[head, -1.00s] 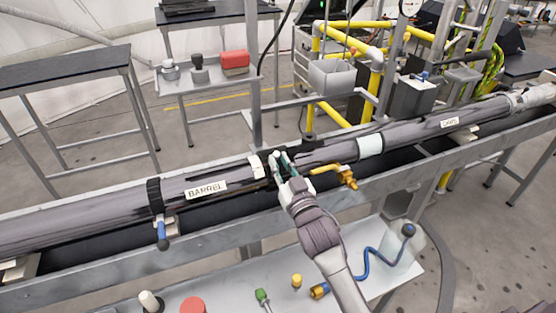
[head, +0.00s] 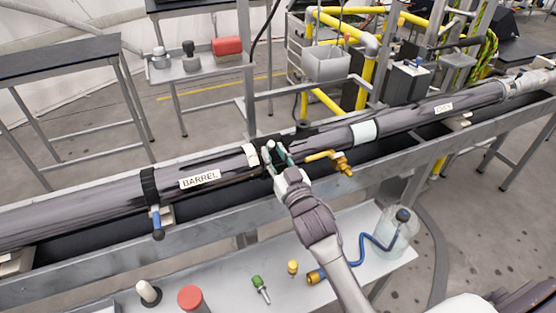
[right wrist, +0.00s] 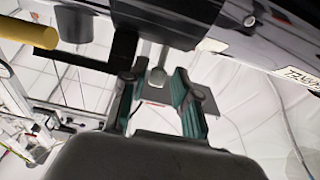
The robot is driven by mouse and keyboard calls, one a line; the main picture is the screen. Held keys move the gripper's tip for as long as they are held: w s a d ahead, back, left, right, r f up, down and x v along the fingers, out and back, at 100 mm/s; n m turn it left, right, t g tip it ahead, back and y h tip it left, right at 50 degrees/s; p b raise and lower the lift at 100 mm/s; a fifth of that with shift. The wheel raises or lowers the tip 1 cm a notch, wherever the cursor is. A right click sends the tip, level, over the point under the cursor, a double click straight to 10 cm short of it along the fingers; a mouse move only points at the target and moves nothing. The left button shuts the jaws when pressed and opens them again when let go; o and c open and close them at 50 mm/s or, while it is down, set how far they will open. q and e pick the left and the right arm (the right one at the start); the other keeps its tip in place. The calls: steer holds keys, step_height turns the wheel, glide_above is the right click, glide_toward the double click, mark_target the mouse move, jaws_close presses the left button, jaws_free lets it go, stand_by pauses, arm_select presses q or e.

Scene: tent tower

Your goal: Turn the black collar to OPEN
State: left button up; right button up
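A long grey tube (head: 100,208) with a BARREL label lies along the bench. A black collar (head: 298,134) sits around it near the middle, partly hidden by my right gripper. My right gripper (head: 276,150) is at the collar's near left side, its fingers apart. In the right wrist view a black cylindrical part, apparently the collar (right wrist: 165,18), is just above the open fingers (right wrist: 158,98). Nothing shows gripped between them, and I cannot tell whether they touch it. Any collar marking is unreadable. My left gripper is not in view.
A black clamp with a blue handle (head: 158,224) is on the tube's left. The front shelf (head: 220,290) holds a red-capped item (head: 190,298), a green-handled tool (head: 258,284) and a clear bottle (head: 398,235).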

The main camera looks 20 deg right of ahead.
steer(key=s+f, duration=0.1)
steer(key=s, duration=1)
steer(key=shift+s+d+f, duration=0.2)
steer(key=shift+s+f, duration=0.2)
